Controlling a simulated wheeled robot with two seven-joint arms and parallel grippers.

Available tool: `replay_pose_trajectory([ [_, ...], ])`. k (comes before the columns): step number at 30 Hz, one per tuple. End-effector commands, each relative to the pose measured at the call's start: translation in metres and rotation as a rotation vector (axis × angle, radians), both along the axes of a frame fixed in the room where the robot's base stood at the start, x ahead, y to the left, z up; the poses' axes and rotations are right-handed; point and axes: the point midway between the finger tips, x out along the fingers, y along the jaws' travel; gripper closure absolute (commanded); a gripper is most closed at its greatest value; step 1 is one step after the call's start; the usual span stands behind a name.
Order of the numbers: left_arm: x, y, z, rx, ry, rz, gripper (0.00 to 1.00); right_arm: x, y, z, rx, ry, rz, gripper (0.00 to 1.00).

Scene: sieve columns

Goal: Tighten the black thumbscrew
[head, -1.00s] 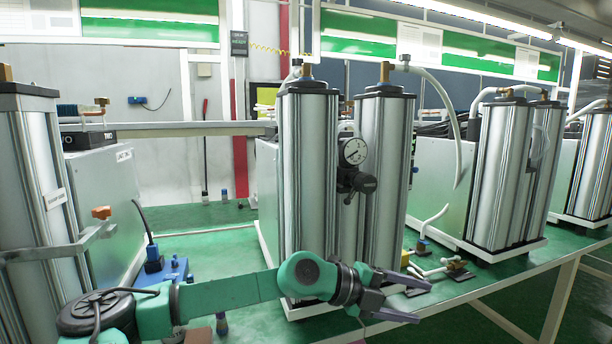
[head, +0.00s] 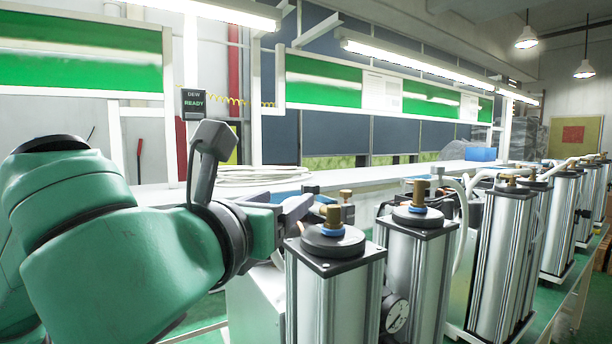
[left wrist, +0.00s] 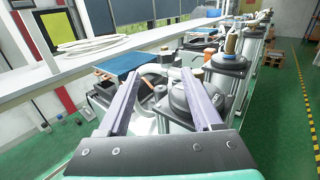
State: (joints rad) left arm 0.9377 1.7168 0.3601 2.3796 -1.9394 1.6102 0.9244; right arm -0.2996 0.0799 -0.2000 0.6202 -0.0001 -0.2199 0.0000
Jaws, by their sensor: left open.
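I cannot pick out the black thumbscrew with certainty in either view. Two silver sieve columns stand in front of me, a nearer one (head: 335,300) and one to its right (head: 425,265), each with a black cap, blue ring and brass fitting. A pressure gauge (head: 396,314) shows low between them. My left gripper (head: 300,203) is at cap height, just behind and left of the nearer column's top. In the left wrist view its fingers (left wrist: 161,75) are apart, with nothing clearly held. A black cap (left wrist: 182,100) shows beside the right finger. My right gripper is not in view.
More columns (head: 505,255) with pale hoses run off to the right. A coiled white hose (head: 255,176) lies on the shelf behind my gripper. Black parts with a brass top (head: 346,196) stand behind the columns.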

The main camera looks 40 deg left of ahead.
Motion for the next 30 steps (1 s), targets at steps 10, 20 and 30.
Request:
replay_pose_trajectory([
  [10,0.072,0.029,0.002,-0.005,0.007,-0.004,0.34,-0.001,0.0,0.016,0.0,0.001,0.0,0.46],
  [20,0.129,0.053,0.001,-0.002,0.003,-0.003,0.34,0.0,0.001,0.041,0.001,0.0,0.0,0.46],
  [30,0.131,0.055,-0.002,-0.002,0.001,-0.003,0.61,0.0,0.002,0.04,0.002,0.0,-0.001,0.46],
])
